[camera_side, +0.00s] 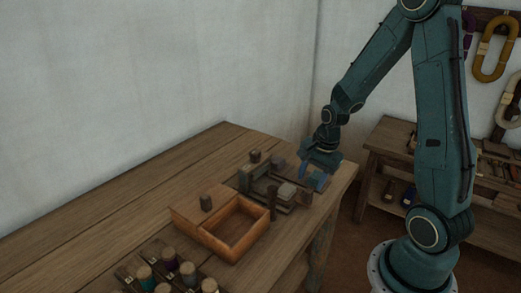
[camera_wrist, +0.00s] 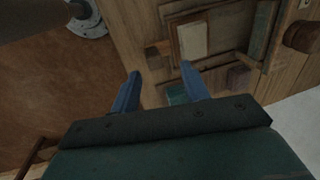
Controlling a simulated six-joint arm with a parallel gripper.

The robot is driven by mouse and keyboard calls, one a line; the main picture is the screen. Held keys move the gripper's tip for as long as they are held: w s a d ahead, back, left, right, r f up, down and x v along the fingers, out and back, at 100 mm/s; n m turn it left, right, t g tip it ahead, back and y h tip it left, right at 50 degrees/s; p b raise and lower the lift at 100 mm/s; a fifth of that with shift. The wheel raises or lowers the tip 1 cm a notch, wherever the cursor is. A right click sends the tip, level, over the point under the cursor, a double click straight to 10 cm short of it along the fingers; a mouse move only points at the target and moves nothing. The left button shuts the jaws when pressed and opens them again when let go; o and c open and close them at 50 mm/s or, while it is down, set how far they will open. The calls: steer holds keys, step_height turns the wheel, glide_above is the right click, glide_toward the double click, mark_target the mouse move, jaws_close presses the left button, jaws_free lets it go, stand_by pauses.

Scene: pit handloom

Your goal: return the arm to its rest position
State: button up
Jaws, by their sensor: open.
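My gripper (camera_side: 311,178) hangs from my teal arm over the far right end of the wooden table (camera_side: 120,190), just beside a small wooden frame fixture. In the wrist view its two blue fingers (camera_wrist: 160,72) stand apart with nothing between them. The gap lies over the table's edge, with brown floor to the left. A small teal block (camera_wrist: 177,95) shows partly behind the right finger; I cannot tell whether they touch.
The wooden frame fixture (camera_wrist: 171,40) holds a pale block (camera_wrist: 193,40). An open wooden box (camera_side: 238,226) stands nearer the camera, with several capped spools (camera_side: 169,257) at the front. A low shelf (camera_side: 383,137) and hanging yarn hanks (camera_side: 480,62) are at right.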

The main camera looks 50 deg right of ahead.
steer(key=shift+r, duration=0.15)
steer(key=shift+a+r, duration=0.2)
steer(key=shift+r, duration=0.05)
steer(key=s+a+r+n+t, duration=0.2)
steer(key=s+a+r+n, duration=0.1)
steer(key=a+r+n, duration=0.75)
steer(key=s+a+r+n+t, duration=0.1)
steer(key=s+a+r+n, duration=0.2)
steer(key=s+r+n, duration=0.4)
step_height(320, 180, up, 2)
steer(key=s, duration=0.2)
steer(key=shift+s+a, duration=0.3)
steer(key=shift+s, duration=0.1)
